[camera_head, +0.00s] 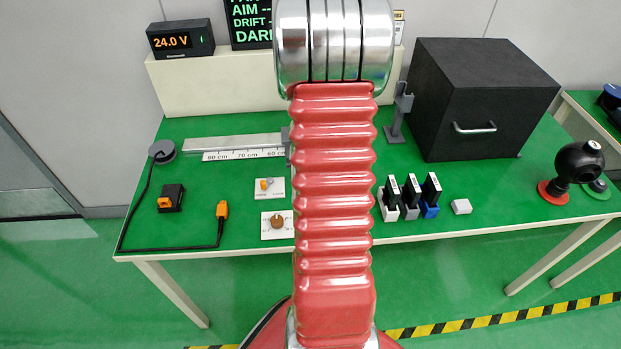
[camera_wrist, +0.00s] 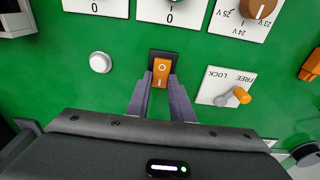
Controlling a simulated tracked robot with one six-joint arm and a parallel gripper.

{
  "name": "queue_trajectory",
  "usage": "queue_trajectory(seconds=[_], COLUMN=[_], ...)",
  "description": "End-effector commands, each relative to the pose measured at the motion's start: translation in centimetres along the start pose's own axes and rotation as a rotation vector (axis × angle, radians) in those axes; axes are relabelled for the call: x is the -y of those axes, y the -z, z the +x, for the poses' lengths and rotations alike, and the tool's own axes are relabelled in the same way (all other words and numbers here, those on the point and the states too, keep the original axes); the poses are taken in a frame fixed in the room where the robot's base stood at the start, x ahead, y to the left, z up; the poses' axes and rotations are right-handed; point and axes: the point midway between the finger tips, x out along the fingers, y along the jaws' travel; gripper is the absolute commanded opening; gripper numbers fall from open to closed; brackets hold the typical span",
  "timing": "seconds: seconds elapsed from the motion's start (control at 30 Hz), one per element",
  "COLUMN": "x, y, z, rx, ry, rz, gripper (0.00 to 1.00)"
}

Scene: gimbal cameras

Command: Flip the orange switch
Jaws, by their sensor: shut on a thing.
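The orange switch (camera_wrist: 162,68) is a rocker in a dark housing on the green table top, marked with a circle and a bar. It shows in the wrist view, upper middle. My gripper (camera_wrist: 162,84) is shut on it, with one grey finger at each side of the orange rocker. The fingertips reach the rocker's lower part in that view. In the head view my red arm covers both the switch and the gripper.
A lever plate marked FREE and LOCK (camera_wrist: 217,88) lies right of the switch, and a voltage dial (camera_wrist: 260,8) is beyond it. A round white button (camera_wrist: 100,62) is on the left. A black box (camera_head: 475,100) and small upright modules (camera_head: 410,192) stand on the table.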

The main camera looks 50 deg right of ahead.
Motion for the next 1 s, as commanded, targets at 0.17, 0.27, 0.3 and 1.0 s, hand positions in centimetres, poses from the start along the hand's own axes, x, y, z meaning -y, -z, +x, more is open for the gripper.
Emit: queue_trajectory(seconds=[0.17,0.27,0.3,1.0], x=[0.14,0.15,0.15,0.14], y=[-0.36,-0.52,-0.57,-0.76], z=[-0.05,-0.02,-0.03,-0.08], rx=[-0.072,-0.112,-0.129,-0.204], ry=[0.002,0.002,0.002,0.001], rz=[0.000,0.001,0.001,-0.001], gripper=[0.00,0.00,0.00,0.28])
